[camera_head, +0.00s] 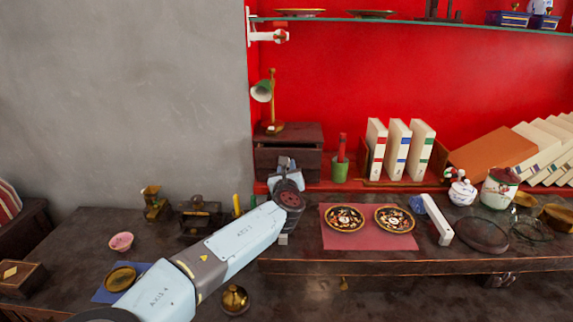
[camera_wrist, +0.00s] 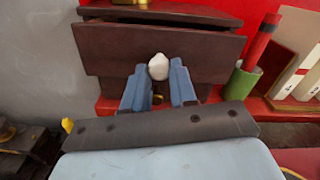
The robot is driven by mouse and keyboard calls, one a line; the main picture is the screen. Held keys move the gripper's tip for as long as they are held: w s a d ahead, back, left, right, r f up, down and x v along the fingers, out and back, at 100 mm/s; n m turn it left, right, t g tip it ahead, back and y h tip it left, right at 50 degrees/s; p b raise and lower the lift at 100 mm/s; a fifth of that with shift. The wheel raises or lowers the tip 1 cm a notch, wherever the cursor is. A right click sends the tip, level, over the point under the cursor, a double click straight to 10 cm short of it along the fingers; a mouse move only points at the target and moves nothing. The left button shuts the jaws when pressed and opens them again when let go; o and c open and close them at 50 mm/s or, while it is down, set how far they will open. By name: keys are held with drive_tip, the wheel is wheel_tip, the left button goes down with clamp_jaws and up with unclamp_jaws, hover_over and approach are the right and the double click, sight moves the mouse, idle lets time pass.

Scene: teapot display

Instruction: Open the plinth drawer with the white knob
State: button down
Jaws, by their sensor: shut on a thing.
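The dark brown wooden plinth (camera_head: 290,137) stands against the red back wall in the head view, with a lamp on top. In the wrist view its drawer front (camera_wrist: 110,52) fills the upper middle, with a dark gap under the top slab (camera_wrist: 160,13). The front looks slightly out from the slab; how far I cannot tell. The white knob (camera_wrist: 158,64) sits between the blue fingers of my gripper (camera_wrist: 158,76), which is shut on it. In the head view my gripper (camera_head: 285,165) is at the plinth's front and the knob is hidden.
A green cup (camera_head: 340,168) with a red stick stands close right of the plinth. White books (camera_head: 398,150) stand beyond it. Plates on a red mat (camera_head: 330,240) lie right of my arm. A brass pot (camera_head: 235,299) is near my arm.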

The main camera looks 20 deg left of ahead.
drive_tip(key=v, duration=0.6)
drive_tip(key=shift+s, duration=0.3)
drive_tip(key=c, duration=0.9)
unclamp_jaws()
drive_tip(key=shift+d, duration=0.1)
